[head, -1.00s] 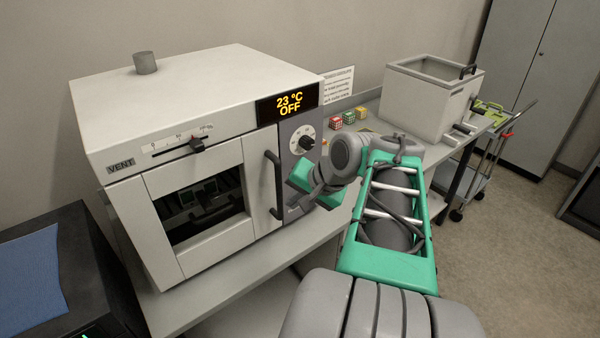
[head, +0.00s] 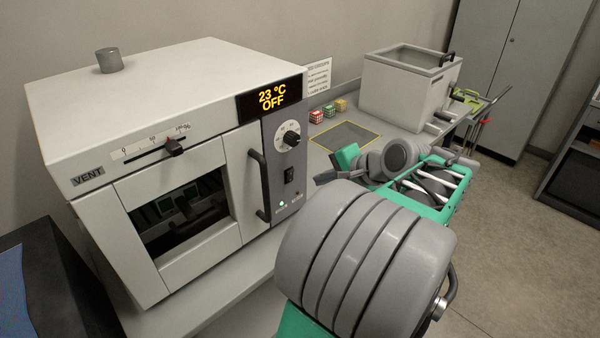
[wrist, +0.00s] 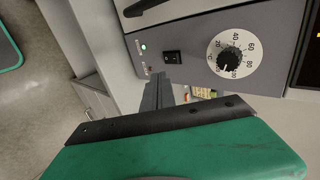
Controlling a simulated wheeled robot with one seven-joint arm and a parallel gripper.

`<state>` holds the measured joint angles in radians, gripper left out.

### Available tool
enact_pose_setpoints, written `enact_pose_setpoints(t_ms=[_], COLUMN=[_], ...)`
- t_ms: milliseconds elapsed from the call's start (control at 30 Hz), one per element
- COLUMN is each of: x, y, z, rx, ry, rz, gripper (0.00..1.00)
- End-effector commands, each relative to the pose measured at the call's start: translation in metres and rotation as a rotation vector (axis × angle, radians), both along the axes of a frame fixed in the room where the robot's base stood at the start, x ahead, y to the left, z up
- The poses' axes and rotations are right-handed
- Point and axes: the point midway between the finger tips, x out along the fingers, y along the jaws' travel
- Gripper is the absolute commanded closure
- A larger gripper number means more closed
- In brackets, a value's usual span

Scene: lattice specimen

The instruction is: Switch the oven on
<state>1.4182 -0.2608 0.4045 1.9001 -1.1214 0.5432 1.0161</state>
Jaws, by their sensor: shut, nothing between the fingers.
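The white oven (head: 130,75) stands on a bench with its door shut. Its display (head: 272,97) reads "23 °C OFF". The control panel at the door's right has a round dial (head: 291,138), a black rocker switch (head: 289,175) below it, and a lit green lamp (head: 282,204). The wrist view also shows the switch (wrist: 172,57), dial (wrist: 233,55) and lamp (wrist: 144,46). My gripper (head: 318,179) is shut and empty, just right of the panel; its dark fingers (wrist: 157,82) point toward the panel near the switch. I cannot tell if they touch it.
A vertical door handle (head: 259,185) stands out left of the panel. A vent slider (head: 173,147) is on the upper front. A dark unit (head: 60,280) is at lower left.

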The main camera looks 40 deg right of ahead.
Motion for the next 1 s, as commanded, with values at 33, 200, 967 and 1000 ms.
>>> enact_pose_setpoints(t_ms=[33,200,967,1000], x=[0.010,0.039,0.083,0.082], y=[0.003,0.003,-0.001,-0.005], z=[-0.008,-0.030,-0.029,-0.027], rx=[0.004,0.002,-0.002,-0.002], ry=[0.001,0.001,0.013,0.024], rz=[0.006,0.006,-0.008,-0.016], gripper=[1.00,1.00,1.00,1.00])
